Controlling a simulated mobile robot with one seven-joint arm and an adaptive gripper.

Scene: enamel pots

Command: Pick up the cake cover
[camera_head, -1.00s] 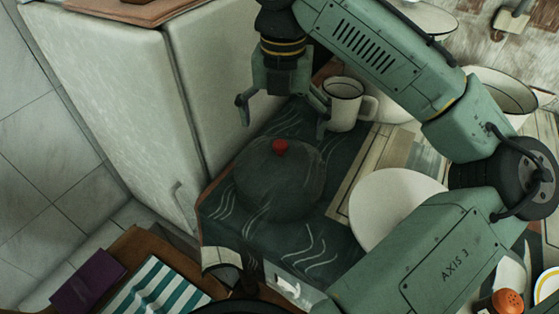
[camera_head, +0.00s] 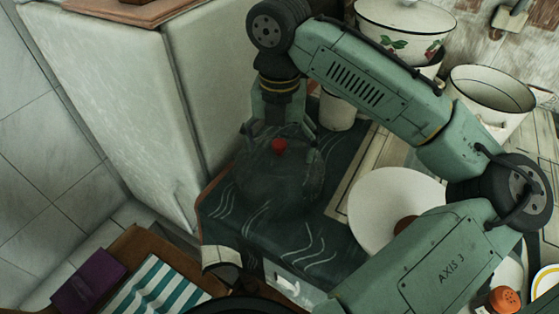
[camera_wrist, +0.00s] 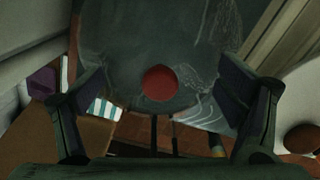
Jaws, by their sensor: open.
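The cake cover (camera_head: 277,182) is a clear, dark-looking dome with a red knob (camera_head: 279,146) on top. It stands on a dark cloth with white wavy lines (camera_head: 310,225). My gripper (camera_head: 280,136) is open, pointing down, just behind and around the knob as the head view shows it. In the wrist view the red knob (camera_wrist: 160,83) lies between the two open fingers of my gripper (camera_wrist: 160,110), with a gap on each side. I cannot tell how far the fingertips are above the dome.
A white mug (camera_head: 337,113) stands close behind my gripper. A white plate (camera_head: 385,205) lies to the right of the cover. A white fridge (camera_head: 120,95) rises close on the left.

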